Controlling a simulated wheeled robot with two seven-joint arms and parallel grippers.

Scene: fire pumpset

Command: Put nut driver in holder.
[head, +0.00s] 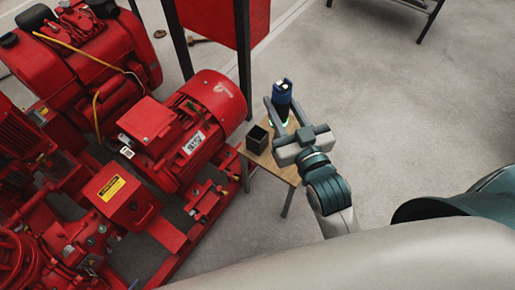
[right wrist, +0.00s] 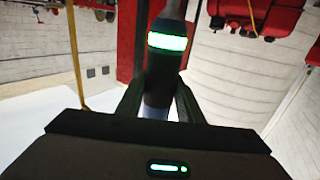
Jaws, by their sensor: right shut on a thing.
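The nut driver (head: 281,92), blue on top with a black body, stands roughly upright between the fingers of my right gripper (head: 282,108). The right gripper is shut on it, above the far right side of a small wooden table. In the right wrist view the nut driver (right wrist: 158,85) shows as a dark shaft with a glowing green band, between the two fingers. The holder (head: 257,140), a dark open-topped square box, stands on the table to the left of the gripper, apart from the nut driver. My left gripper is not in view.
The small wooden table (head: 284,172) stands on grey floor. A large red motor and pump set (head: 200,125) fills the left side, close to the table. A red panel (head: 225,18) on dark posts rises behind. Floor to the right (head: 400,110) is clear.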

